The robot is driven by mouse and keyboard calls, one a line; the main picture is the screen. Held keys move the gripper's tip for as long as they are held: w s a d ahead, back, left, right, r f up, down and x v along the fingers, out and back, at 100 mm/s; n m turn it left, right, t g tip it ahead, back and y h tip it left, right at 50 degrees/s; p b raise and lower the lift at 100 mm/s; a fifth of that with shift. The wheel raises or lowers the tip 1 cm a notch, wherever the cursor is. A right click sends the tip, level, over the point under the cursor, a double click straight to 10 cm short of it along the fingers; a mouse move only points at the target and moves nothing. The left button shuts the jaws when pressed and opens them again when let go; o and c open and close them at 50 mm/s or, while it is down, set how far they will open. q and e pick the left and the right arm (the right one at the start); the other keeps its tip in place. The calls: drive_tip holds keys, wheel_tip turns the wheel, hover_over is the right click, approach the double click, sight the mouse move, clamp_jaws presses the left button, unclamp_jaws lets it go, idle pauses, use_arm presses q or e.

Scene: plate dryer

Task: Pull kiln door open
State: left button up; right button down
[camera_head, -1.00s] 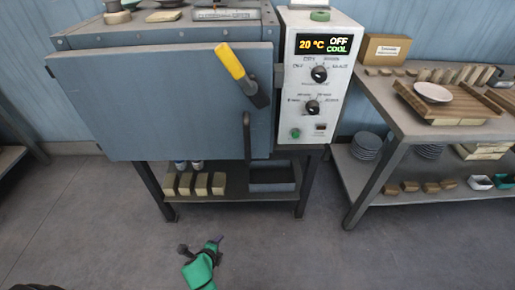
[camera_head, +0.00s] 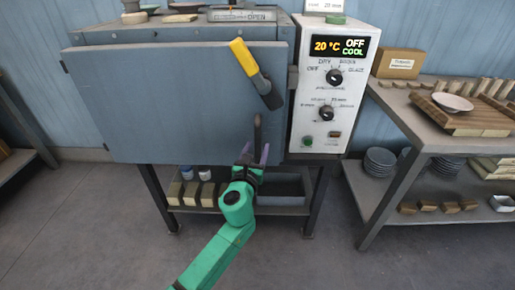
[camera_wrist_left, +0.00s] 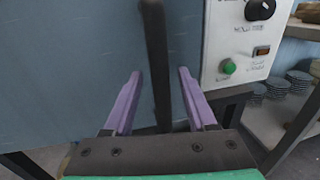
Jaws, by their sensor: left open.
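The kiln door (camera_head: 170,105) is a large blue-grey panel on the front of the kiln, with a yellow-ended lever (camera_head: 243,57) at its upper right. A dark vertical handle bar (camera_head: 257,131) is on the lower right of the door; it also shows in the left wrist view (camera_wrist_left: 156,60). My left gripper (camera_head: 256,153) is open at the lower part of this bar. In the left wrist view its purple fingers (camera_wrist_left: 158,78) stand one on each side of the bar, with gaps visible. The right gripper is not in view.
A white control panel (camera_head: 333,85) reading 20 °C, OFF, COOL is right of the door. Below the kiln, a shelf holds blocks (camera_head: 190,193) and a grey bin (camera_head: 283,190). A workbench (camera_head: 420,125) stands at the right. The floor in front is clear.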

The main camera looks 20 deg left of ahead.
use_arm(q)
drive_tip(key=shift+w, duration=0.6)
clamp_jaws()
idle(1.0)
